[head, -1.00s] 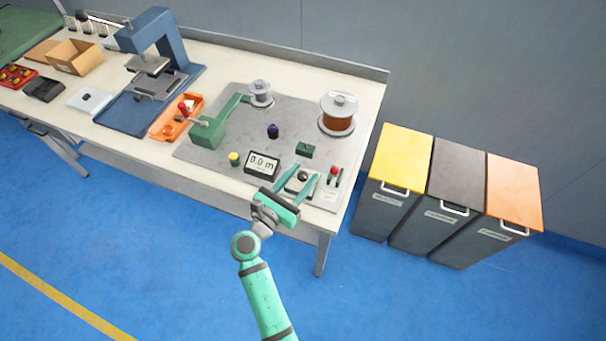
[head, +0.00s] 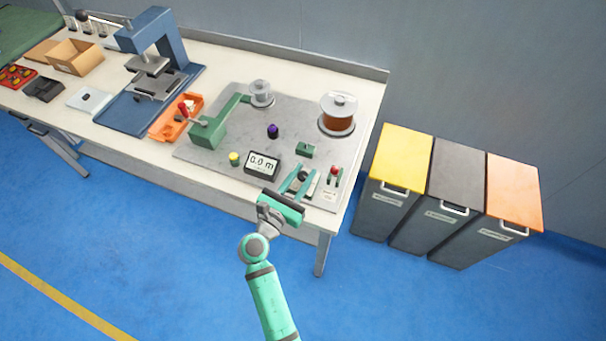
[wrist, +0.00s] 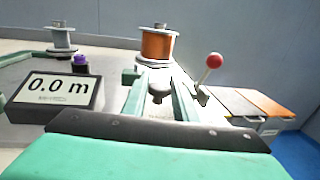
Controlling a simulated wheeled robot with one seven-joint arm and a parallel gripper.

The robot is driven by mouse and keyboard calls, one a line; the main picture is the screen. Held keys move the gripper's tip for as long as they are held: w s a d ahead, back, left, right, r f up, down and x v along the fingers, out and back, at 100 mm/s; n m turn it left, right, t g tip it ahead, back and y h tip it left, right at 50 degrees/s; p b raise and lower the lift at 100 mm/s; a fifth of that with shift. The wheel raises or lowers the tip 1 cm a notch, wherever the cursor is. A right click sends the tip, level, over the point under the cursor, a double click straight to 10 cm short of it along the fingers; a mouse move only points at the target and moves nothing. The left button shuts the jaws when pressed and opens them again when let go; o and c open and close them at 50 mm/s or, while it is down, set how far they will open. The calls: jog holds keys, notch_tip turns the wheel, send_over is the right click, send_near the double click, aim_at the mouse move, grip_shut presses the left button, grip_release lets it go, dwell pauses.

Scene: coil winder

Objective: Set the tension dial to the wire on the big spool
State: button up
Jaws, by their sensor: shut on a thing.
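The big spool (head: 337,121) of copper-coloured wire stands at the back right of the grey plate; it also shows in the wrist view (wrist: 157,46). The tension dial (head: 303,175) has a dark knob on a pale base at the plate's front edge. My gripper (head: 303,178) is shut on the dial's knob, one green finger on either side. In the wrist view, the fingers (wrist: 158,85) reach forward around the dial, and its markings cannot be read.
A display (head: 262,163) reading 0.0 m stands left of the dial. A red-topped lever (head: 334,171) stands close on the right. A small green block (head: 305,150) lies behind. A small spool (head: 261,92) and green winder arm (head: 212,128) are farther left.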

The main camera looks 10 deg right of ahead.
jog(key=shift+n+t+y, duration=1.7)
jog(key=shift+n+y, duration=0.4)
jog(key=shift+y, duration=0.7)
jog(key=shift+a+n+t+y, duration=0.1)
jog(key=shift+n+t+y, duration=0.4)
jog(key=shift+n+y, duration=1.9)
jog(key=shift+y, duration=0.85)
jog(key=shift+n+y, duration=0.8)
jog(key=shift+y, duration=0.85)
jog(key=shift+n+y, duration=0.3)
jog(key=shift+f+n+g+y, duration=0.1)
jog(key=shift+n+g+y, duration=0.65)
jog(key=shift+y, duration=0.55)
jog(key=shift+n+g+y, duration=0.45)
jog(key=shift+n+y, duration=0.5)
jog(key=shift+y, duration=0.65)
jog(key=o, duration=1)
